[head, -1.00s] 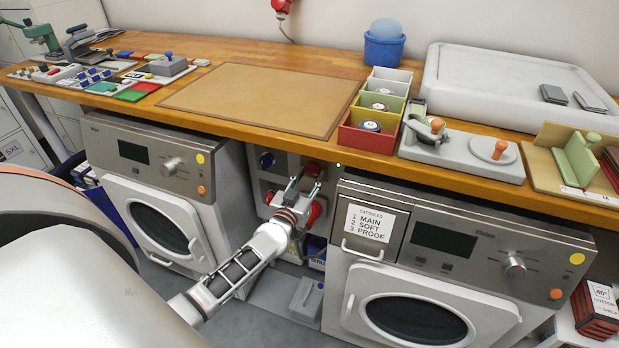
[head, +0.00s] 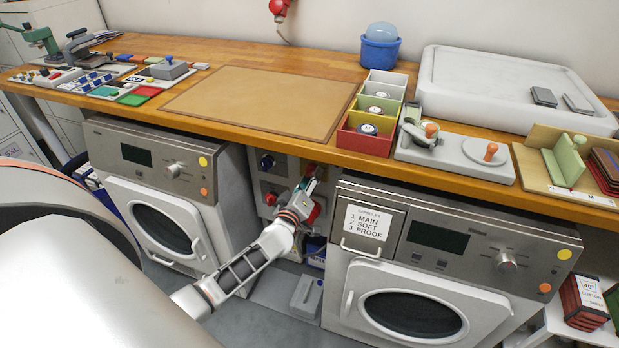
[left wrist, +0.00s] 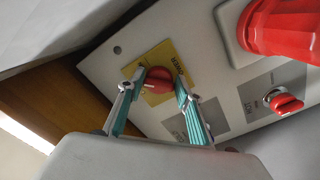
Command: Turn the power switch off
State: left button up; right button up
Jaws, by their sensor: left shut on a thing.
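The power switch (left wrist: 157,80) is a red rotary knob on a yellow plate, on a light panel, in the left wrist view. Lettering on the plate appears to read POWER. My left gripper (left wrist: 154,86) has its two teal-padded fingers on either side of the knob, shut on it. In the head view my left gripper (head: 309,180) reaches into the gap between the two machines, against the panel, and mostly covers the switch. My right gripper is not in view.
A large red part (left wrist: 285,28) and a smaller red knob (left wrist: 285,102) sit on the same panel. A left machine (head: 150,190) and a right machine (head: 430,270) flank the gap. The wooden worktop (head: 230,60) overhangs it. A grey pedal-like box (head: 305,297) is on the floor below.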

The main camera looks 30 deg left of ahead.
pick_arm(q)
jog(key=n, duration=0.8)
jog(key=shift+d+r+n, duration=0.15)
jog(key=shift+n, duration=0.45)
jog(key=o, duration=1.1)
jog(key=shift+r, duration=0.1)
